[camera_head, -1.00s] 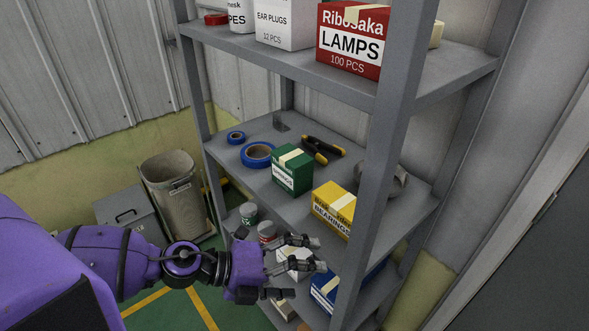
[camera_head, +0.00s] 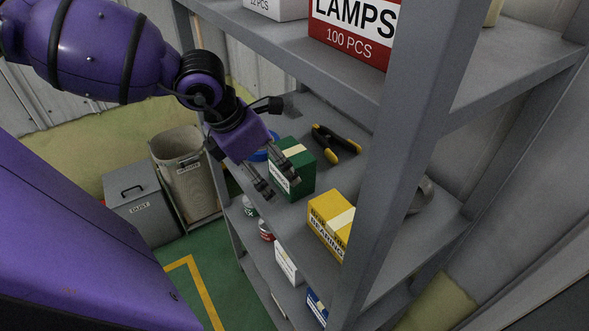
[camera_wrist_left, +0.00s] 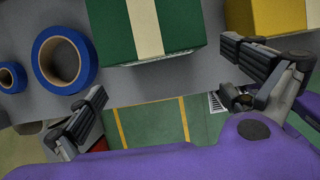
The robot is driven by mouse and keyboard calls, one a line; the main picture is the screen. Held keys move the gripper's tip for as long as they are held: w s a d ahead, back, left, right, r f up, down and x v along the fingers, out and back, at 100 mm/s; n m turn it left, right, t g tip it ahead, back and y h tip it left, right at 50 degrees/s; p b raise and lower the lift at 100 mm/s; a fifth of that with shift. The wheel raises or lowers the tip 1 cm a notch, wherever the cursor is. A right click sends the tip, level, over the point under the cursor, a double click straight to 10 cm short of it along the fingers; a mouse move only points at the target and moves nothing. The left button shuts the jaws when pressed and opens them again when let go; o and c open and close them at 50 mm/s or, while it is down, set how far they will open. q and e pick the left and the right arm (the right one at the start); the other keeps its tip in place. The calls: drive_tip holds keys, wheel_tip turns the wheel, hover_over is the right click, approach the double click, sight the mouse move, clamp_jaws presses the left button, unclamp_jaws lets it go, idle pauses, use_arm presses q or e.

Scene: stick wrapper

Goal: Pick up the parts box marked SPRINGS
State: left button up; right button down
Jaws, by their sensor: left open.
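The SPRINGS box is dark green with a pale tape strip. It stands on the middle shelf in the head view (camera_head: 303,157); my fingers partly cover its front label. In the wrist view the green box (camera_wrist_left: 193,22) fills the top middle, cut off by the frame edge. My left gripper (camera_head: 274,150) is open and empty, at the shelf's front edge just before the box. In the wrist view its fingers (camera_wrist_left: 165,77) are spread wide, with the box beyond the gap between them. Contact with the box does not show. My right gripper is out of view.
A yellow BEARINGS box (camera_head: 328,218) stands to the right, near the grey post (camera_head: 385,170). Blue tape rolls (camera_wrist_left: 63,60) lie left of the green box. The upper shelf (camera_head: 290,50) with a red LAMPS box (camera_head: 352,35) hangs above.

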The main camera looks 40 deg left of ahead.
sight(292, 152)
use_arm(q)
drive_tip(key=w, duration=0.1)
drive_tip(key=w+d, duration=0.1)
drive_tip(key=shift+w, duration=0.4)
drive_tip(key=shift+w+d, duration=0.1)
drive_tip(key=shift+w, duration=0.05)
drive_tip(key=shift+w+d+b, duration=0.15)
drive_tip(key=shift+w+b, duration=0.1)
drive_tip(key=shift+b, duration=0.05)
drive_tip(key=w, duration=0.1)
drive_tip(key=w+d, duration=0.1)
drive_tip(key=w, duration=0.1)
drive_tip(key=shift+d+f, duration=0.15)
drive_tip(key=shift+f, duration=0.05)
drive_tip(key=shift+x, duration=0.75)
drive_tip(key=shift+w+f, duration=0.1)
drive_tip(key=shift+f, duration=0.4)
drive_tip(key=shift+c, duration=0.5)
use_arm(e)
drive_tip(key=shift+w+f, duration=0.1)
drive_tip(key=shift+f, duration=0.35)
